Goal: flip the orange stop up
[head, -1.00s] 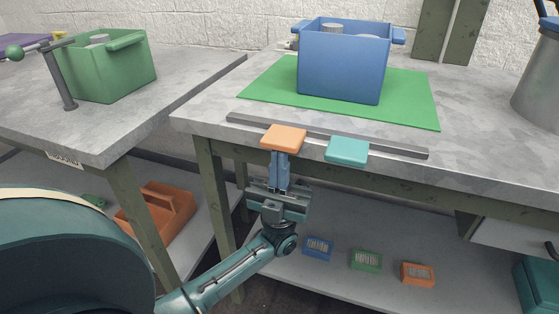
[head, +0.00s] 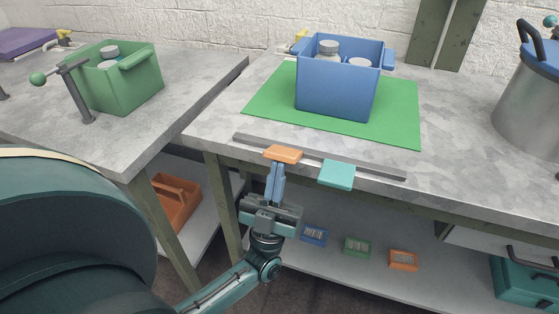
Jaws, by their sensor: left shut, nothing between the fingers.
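The orange stop (head: 283,154) sits on the grey rail (head: 370,172) along the front edge of the right-hand bench. It looks flatter than the teal stop (head: 337,175) beside it, which slopes down over the edge. My left gripper (head: 279,168) is shut and empty, with its blue fingers pointing up just under the front edge of the orange stop. The fingertips seem to meet its underside; the exact contact is hidden. My right gripper is not in view.
A blue crate (head: 336,93) holding bottles stands on a green mat (head: 398,130). A green crate (head: 133,88) and a crank-like post (head: 80,100) stand on the left bench (head: 190,85). A metal pot (head: 525,105) is at right. A low shelf lies below the bench.

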